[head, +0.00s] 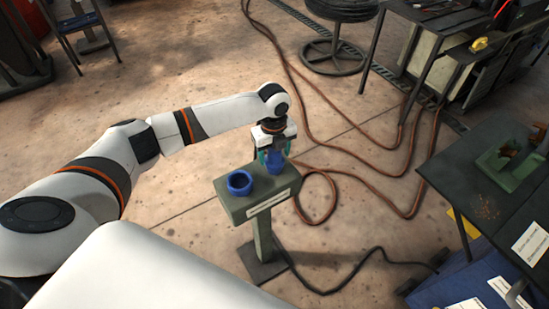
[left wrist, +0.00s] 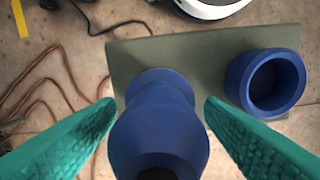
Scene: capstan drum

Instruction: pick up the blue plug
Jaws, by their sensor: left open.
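The blue plug (head: 275,164), a waisted, rounded piece with a dark spot on its near end, stands upright on a small grey-green pedestal top (head: 262,203). It also shows large in the left wrist view (left wrist: 158,132). My left gripper (head: 275,155) is open, pointing down, with its teal fingers on either side of the plug. In the left wrist view a gap shows between each fingertip and the plug. A hollow blue ring or cup (head: 240,182) stands beside the plug on the pedestal, and right of it in the left wrist view (left wrist: 265,83). My right gripper is out of view.
The pedestal stands on a bare concrete floor with brown hoses (head: 345,122) and a black cable (head: 345,283) around it. A dark workbench (head: 455,168) with a green tool is at the right. A chair (head: 78,18) stands at the far left.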

